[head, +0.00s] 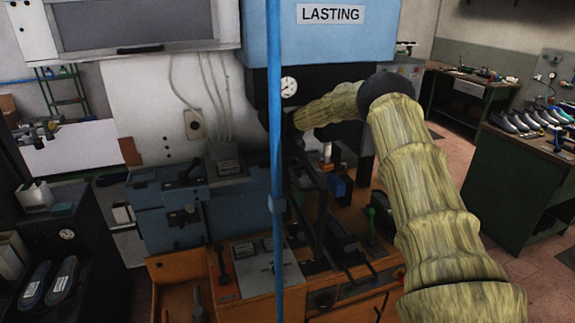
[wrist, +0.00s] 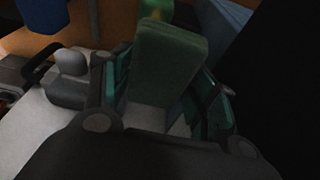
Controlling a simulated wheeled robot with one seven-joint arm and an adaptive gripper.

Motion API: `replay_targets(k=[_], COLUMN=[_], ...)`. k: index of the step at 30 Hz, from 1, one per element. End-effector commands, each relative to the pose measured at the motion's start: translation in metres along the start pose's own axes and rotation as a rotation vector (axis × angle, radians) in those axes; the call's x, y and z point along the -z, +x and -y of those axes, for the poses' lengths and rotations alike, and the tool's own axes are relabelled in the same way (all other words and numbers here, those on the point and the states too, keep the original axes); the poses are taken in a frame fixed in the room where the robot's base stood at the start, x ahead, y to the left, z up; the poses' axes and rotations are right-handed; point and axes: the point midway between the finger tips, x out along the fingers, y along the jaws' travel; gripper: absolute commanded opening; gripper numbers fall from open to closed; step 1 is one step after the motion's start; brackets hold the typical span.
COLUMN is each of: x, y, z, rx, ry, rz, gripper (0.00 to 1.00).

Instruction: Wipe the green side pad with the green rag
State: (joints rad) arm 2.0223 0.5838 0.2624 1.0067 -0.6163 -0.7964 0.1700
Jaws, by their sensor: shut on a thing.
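In the wrist view my gripper (wrist: 163,82) is shut on the green rag (wrist: 168,60), which looks like a dull green folded block between the two teal-lined fingers. A brighter green patch (wrist: 170,10) shows at the top edge, beyond the rag. It may be the green side pad, but it is mostly cut off and partly covered, and I cannot tell whether the rag touches it. In the head view my sleeved arm reaches left into the dark opening of the machine under the LASTING sign (head: 330,14). My gripper and the rag are hidden there.
A blue upright pole (head: 277,130) stands in front of the machine. A dial gauge (head: 289,85) is close to my forearm. Dark bars and levers stand below it on the orange base (head: 245,260). A bench with shoes (head: 525,165) is at the right, with open floor before it.

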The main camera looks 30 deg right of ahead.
Motion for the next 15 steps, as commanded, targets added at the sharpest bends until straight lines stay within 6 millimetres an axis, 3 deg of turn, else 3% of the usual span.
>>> replay_targets(k=[8, 15], x=[-0.003, -0.008], y=[0.004, 0.022], z=[-0.007, -0.006], rx=[-0.002, -0.001], ry=[0.006, 0.005], rz=[-0.001, -0.001], gripper=[0.35, 0.35])
